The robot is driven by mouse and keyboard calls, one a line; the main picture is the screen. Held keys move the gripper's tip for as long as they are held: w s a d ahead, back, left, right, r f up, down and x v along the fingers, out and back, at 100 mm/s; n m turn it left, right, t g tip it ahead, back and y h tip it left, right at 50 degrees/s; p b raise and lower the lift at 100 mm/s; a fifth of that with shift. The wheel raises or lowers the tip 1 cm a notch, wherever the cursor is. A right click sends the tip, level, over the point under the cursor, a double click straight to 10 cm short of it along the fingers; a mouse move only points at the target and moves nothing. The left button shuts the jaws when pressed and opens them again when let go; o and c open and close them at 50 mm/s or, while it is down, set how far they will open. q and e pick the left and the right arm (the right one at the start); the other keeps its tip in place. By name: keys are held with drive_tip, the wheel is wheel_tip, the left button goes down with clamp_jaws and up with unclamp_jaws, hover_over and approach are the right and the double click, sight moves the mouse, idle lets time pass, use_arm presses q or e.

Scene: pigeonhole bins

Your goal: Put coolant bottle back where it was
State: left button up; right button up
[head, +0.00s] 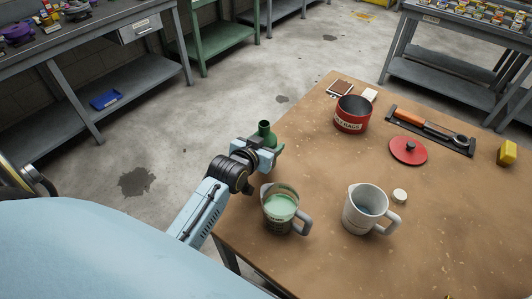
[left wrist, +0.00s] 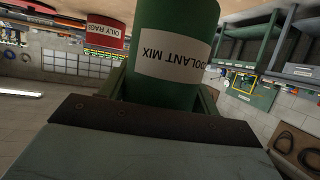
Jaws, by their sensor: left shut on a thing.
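My left gripper (head: 258,152) is shut on the green coolant bottle (head: 265,131). The bottle is roughly upright at the left edge of the brown table, partly hidden by the gripper. Whether its base touches the table cannot be told. In the left wrist view the bottle (left wrist: 172,88) fills the upper middle, its white "COOLANT MIX" label upside down in the picture. A clear jug (head: 281,207) with pale green liquid stands on the table just below the gripper. A small pale cap (head: 400,196) lies right of a grey jug. My right gripper is not in view.
The grey jug (head: 362,211) stands near the table's front. A red "OILY RAGS" can (head: 352,116), its red lid (head: 408,151), a black tool tray (head: 470,147) and a yellow block (head: 507,153) lie farther back. Bare table (head: 312,160) shows between the bottle and the lid.

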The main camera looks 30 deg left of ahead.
use_arm(q)
drive_tip(key=shift+f, duration=1.55)
drive_tip(key=shift+f, duration=0.1)
drive_tip(key=o, duration=1.2)
drive_tip(key=shift+s, duration=0.15)
drive_tip(key=v, duration=1.2)
drive_tip(key=shift+p, duration=0.4)
